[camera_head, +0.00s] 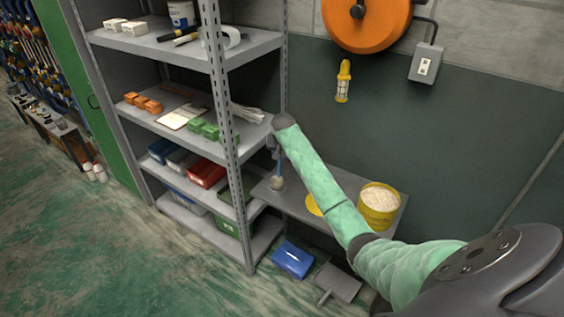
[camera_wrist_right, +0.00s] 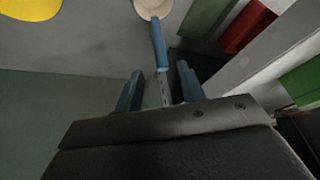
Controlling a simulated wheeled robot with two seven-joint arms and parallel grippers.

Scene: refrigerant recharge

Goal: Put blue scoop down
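The blue scoop (camera_head: 277,183) is at the left part of the grey bench (camera_head: 325,222). Its pale round end (camera_wrist_right: 153,8) and blue handle (camera_wrist_right: 158,42) show in the right wrist view, with the handle pointing back towards my right gripper. My right gripper (camera_wrist_right: 160,85) has its two blue fingers apart, with a visible gap on both sides of the handle's near end. In the head view my right gripper (camera_head: 273,150) is small and partly hidden by my green-sleeved right arm. Whether the scoop touches the bench is hard to tell. My left gripper is not in view.
A yellow tub of white granules (camera_head: 379,205) stands on the bench's right side. A yellow round item (camera_head: 314,205) lies beside my arm. The metal shelf rack (camera_head: 232,130) with bins is close on the left. A blue box (camera_head: 293,259) and a dustpan (camera_head: 337,283) lie on the floor.

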